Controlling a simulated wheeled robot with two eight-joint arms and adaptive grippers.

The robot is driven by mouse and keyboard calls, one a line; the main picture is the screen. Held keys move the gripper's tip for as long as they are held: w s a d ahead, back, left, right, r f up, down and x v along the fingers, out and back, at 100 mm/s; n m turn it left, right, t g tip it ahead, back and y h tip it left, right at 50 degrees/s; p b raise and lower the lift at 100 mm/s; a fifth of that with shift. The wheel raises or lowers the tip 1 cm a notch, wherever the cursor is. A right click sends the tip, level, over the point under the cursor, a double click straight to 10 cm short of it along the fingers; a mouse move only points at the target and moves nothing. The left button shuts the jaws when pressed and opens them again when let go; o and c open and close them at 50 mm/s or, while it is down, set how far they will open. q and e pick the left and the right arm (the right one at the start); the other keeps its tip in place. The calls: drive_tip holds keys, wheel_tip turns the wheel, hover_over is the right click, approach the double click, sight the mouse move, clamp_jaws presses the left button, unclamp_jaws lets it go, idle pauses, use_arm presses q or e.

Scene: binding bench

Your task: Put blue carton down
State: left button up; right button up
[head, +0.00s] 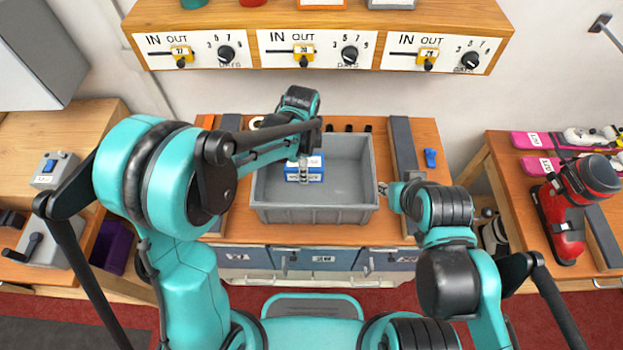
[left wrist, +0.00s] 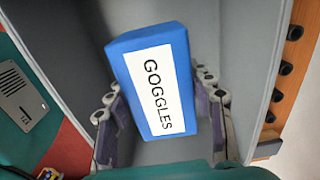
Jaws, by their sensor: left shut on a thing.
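The blue carton (head: 304,170) is in my left gripper (head: 304,176), inside the outline of the grey bin on the bench. In the left wrist view the blue carton (left wrist: 152,82) has a white label reading GOGGLES, and the fingers of my left gripper (left wrist: 165,115) are shut on its two sides. I cannot tell whether the carton touches the bin floor. The grey bin (head: 315,214) is open-topped, and its wall also shows in the left wrist view (left wrist: 240,60). My right gripper (head: 384,188) is beside the bin's right wall and looks empty; its finger opening is too small to tell.
A wall panel (head: 316,50) with IN/OUT sliders and dials hangs above the bench. A small blue object (head: 430,158) lies right of the bin. The bin's right half is clear.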

sight(305, 189)
use_arm(q)
wheel_tip(305, 189, down, 8)
drive_tip(key=shift+f+b, duration=0.25)
drive_tip(key=shift+b, duration=0.7)
drive_tip(key=shift+f, duration=0.25)
drive_tip(key=shift+f, duration=0.15)
drive_tip(key=o, duration=1.2)
drive_tip(key=shift+o, duration=0.2)
